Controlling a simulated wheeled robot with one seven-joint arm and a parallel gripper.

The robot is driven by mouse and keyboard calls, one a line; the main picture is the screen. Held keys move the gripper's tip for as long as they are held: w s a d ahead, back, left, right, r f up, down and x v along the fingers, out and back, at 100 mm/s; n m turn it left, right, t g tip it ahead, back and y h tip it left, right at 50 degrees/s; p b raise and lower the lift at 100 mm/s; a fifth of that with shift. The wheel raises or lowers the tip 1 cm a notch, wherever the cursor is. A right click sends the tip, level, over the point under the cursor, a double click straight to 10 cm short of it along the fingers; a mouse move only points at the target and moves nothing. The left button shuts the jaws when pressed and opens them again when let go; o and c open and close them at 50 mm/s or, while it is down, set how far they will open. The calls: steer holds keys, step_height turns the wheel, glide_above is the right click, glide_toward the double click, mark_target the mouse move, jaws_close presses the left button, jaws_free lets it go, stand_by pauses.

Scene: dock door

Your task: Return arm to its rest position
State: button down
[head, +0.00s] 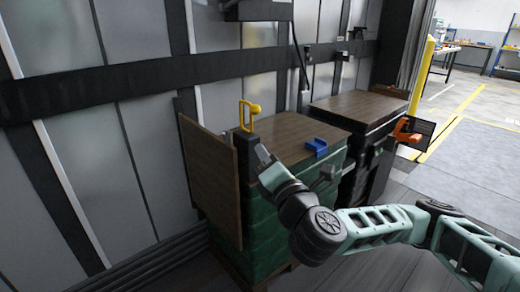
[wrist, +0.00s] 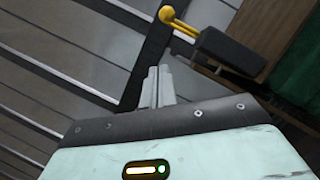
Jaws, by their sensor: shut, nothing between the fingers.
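My arm reaches in from the right in the head view. My gripper (head: 263,153) is at its end, in front of the near cabinet and close to a black block with a yellow handle (head: 249,113). In the wrist view my gripper's two grey fingers (wrist: 158,80) are together, with nothing between them. The yellow handle and its black block (wrist: 230,52) show beyond the fingers, up and to the right. The fingers look apart from the block in the wrist view.
An orange thing (head: 406,131) sits at right. Open floor (head: 468,165) lies at far right.

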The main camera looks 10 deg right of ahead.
steer(key=s+a+f+n+g+y, duration=0.3)
steer(key=s+a+n+g+y, duration=0.2)
steer(key=s+a+n+g, duration=0.5)
steer(key=s+a+f+n+g+y, duration=0.2)
steer(key=s+a+n+g+y, duration=0.35)
steer(key=n, duration=0.85)
steer(key=s+d+f+n+g+h, duration=0.45)
steer(key=s+f+n+h, duration=0.25)
steer(key=s+f+n, duration=0.6)
steer(key=w+d+r+n+h, duration=0.1)
steer(key=d+r+n+h, duration=0.4)
steer(key=d, duration=0.3)
steer(key=w+d+r+n+h, duration=0.1)
steer(key=d+r+n+h, duration=0.35)
steer(key=d+n, duration=0.3)
steer(key=s+d+r+p, duration=0.1)
steer(key=r+p, duration=0.6)
steer(key=r, duration=0.2)
steer(key=d+r+n+p, duration=0.1)
steer(key=d+r+p, duration=0.1)
steer(key=r+p, duration=0.5)
step_height(320, 180, up, 3)
steer(key=shift+s+f+t, duration=0.1)
steer(key=shift+s+t, duration=0.2)
steer(key=shift+s, duration=0.1)
